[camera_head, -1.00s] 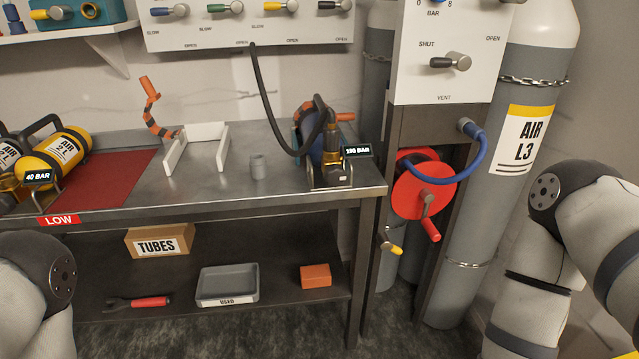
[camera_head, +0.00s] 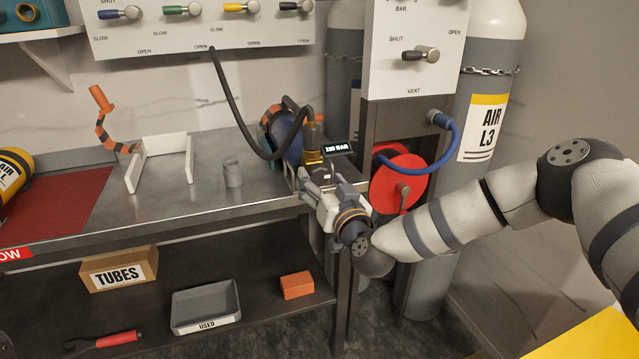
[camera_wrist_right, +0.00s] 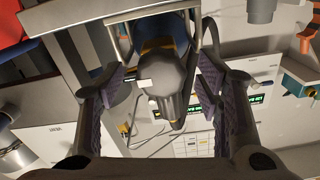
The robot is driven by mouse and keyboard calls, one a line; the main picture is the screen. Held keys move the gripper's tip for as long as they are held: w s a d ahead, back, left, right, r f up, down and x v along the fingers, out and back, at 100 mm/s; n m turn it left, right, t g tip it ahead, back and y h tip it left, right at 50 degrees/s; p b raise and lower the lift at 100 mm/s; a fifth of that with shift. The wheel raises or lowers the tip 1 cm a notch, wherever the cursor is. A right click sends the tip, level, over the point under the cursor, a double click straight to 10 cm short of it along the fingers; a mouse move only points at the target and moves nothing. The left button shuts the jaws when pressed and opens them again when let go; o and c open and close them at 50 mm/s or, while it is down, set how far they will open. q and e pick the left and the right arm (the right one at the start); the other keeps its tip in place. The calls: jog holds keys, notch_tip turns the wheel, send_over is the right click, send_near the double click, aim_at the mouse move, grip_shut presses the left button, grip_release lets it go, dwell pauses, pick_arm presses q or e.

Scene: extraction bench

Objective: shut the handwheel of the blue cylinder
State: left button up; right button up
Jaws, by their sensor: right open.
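The blue cylinder (camera_head: 287,138) lies near the right end of the steel bench, with its brass valve (camera_head: 313,156) facing the front. A black hose is attached at the valve. My right gripper (camera_head: 318,180) is at the front of this valve, its arm coming in from the right. In the right wrist view the gripper's fingers are open on either side of a dark grey, rounded knob-like part (camera_wrist_right: 160,78), apparently the handwheel. A gap shows beside it; contact is not clear. The blue body (camera_wrist_right: 172,28) shows behind. My left gripper is out of view.
A black hose (camera_head: 233,100) arcs down from the wall panel to the valve. A small display (camera_head: 337,148) stands beside the valve. A red reel (camera_head: 398,184) is just right of the bench.

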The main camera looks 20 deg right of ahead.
jog(key=shift+w, duration=0.35)
jog(key=shift+c, duration=0.3)
jog(key=c, duration=1.1)
